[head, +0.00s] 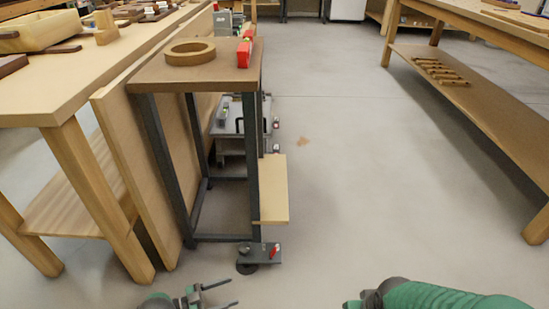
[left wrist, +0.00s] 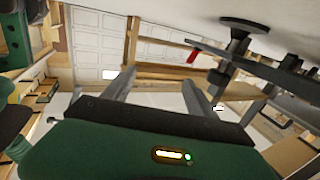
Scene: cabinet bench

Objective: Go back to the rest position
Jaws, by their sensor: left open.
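My left gripper (head: 226,295) shows at the bottom edge of the head view, left of centre. Its two grey fingers are spread, with nothing between them. The left wrist view also shows the left gripper (left wrist: 158,92) open and empty. It is low, in front of the small dark-framed table (head: 205,75), close to a small dark plate on a round base (head: 259,254). My right arm's green link shows at the bottom right of the head view; its gripper is out of the picture.
A wooden workbench (head: 60,90) stands at the left, next to a leaning board (head: 135,165). The small table bears a wooden ring (head: 190,52) and a red item (head: 245,52). A shelved bench (head: 480,100) stands at the right. The grey floor (head: 350,170) between is mostly clear.

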